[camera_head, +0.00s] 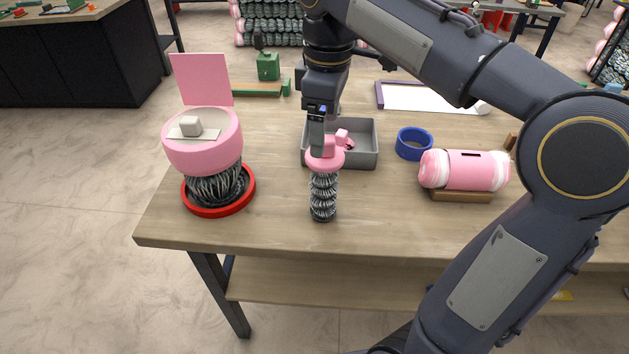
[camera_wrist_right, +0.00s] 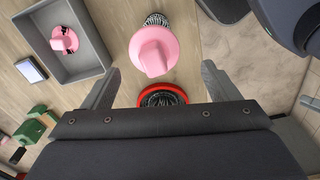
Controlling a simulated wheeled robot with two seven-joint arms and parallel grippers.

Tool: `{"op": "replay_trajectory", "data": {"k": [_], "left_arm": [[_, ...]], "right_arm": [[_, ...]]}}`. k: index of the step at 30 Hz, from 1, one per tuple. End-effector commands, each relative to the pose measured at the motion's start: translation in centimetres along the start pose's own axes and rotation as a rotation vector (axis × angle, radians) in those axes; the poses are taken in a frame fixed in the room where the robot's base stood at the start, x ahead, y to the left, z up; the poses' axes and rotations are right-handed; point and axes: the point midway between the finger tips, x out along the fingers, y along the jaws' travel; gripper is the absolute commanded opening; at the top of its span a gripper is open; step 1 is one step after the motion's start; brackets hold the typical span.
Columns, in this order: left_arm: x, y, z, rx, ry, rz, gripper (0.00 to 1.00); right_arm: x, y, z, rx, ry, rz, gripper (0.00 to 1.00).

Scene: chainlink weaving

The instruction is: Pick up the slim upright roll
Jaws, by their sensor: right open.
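The slim upright roll (camera_head: 323,197) stands on the wooden table, a dark wire-mesh column with a pink cap (camera_head: 325,160) on top. In the right wrist view its pink cap (camera_wrist_right: 153,52) lies ahead of the gap between my fingers, with some mesh (camera_wrist_right: 156,20) behind it. My right gripper (camera_head: 318,147) is over the roll's top in the head view; the wrist view shows its fingers (camera_wrist_right: 160,85) spread apart with nothing between them. Whether a finger touches the cap cannot be told. My left gripper is not in view.
A grey bin (camera_head: 370,158) with a pink piece stands just behind the roll. A wide roll with a pink bowl-like top (camera_head: 205,150) stands in a red ring (camera_head: 215,211) at left. A blue ring (camera_head: 414,144) and a pink-wrapped lying roll (camera_head: 465,170) are at right. The table front is clear.

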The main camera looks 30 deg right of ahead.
Motion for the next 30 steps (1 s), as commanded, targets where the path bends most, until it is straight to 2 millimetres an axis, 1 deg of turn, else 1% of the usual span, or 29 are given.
{"op": "replay_trajectory", "data": {"k": [1,3,11,15,19,22,28,29,30], "left_arm": [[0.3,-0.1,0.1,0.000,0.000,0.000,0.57],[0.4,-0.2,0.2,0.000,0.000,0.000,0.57],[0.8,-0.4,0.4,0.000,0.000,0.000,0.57],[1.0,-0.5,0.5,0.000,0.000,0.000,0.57],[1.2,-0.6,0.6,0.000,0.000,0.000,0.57],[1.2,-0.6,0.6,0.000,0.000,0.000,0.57],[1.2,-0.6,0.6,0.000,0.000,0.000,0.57],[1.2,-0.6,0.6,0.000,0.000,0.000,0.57],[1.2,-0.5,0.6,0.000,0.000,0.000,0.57]], "right_arm": [[0.3,0.3,-0.3,-0.015,-0.010,-0.003,0.82],[0.7,0.4,-0.4,-0.025,-0.019,-0.004,0.82],[3.5,0.5,-0.2,-0.026,-0.020,-0.005,0.82],[5.7,0.5,0.2,-0.025,-0.020,-0.007,0.82],[7.3,0.5,0.2,-0.025,-0.019,-0.006,0.82],[7.7,0.5,0.2,-0.024,-0.017,-0.005,0.82],[7.7,0.5,0.2,-0.024,-0.017,-0.005,0.82],[7.7,0.5,0.2,-0.024,-0.017,-0.005,0.79],[7.7,0.5,0.2,-0.024,-0.017,-0.005,0.74]]}}
